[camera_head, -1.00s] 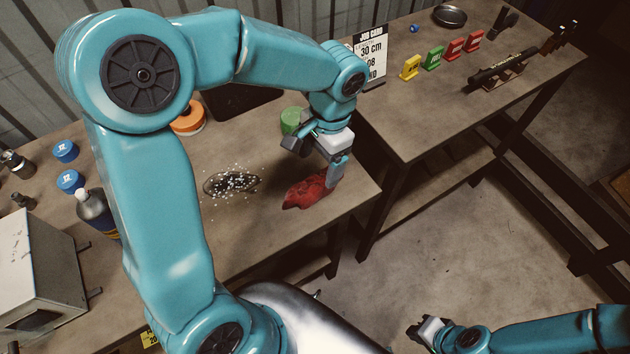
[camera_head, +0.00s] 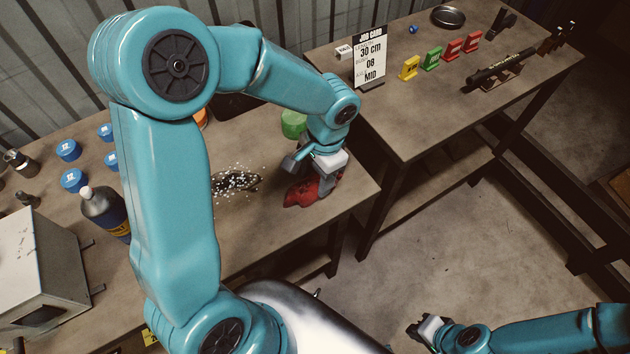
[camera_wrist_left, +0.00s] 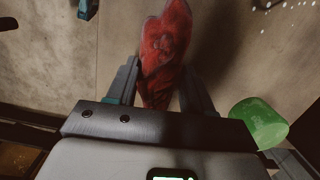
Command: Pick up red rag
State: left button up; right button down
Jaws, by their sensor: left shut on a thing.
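The red rag (camera_head: 300,194) lies crumpled on the workbench (camera_head: 262,235), near its right end. My left gripper (camera_head: 321,187) is down at the rag's right part, its jaws shut on it. In the left wrist view the rag (camera_wrist_left: 166,45) runs between the two fingers of my left gripper (camera_wrist_left: 160,88) and sticks out beyond them. The gripper hides part of the rag in the head view. My right gripper (camera_head: 427,329) is low at the right, away from the bench; its jaw opening is too small to judge.
A green cylinder (camera_head: 293,123) stands close behind the left gripper. A dark patch with white bits (camera_head: 236,184) lies left of the rag. A second table (camera_head: 420,105) with a job card (camera_head: 371,60) and coloured blocks stands at the right. Blue-capped items (camera_head: 69,150) and a bottle (camera_head: 103,211) are left.

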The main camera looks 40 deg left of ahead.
aim_at(317, 177)
pick_arm(q)
jog(key=shift+r, duration=0.1)
notch_tip(317, 177, up, 20)
jog(key=shift+f, duration=0.1)
dwell(0.4)
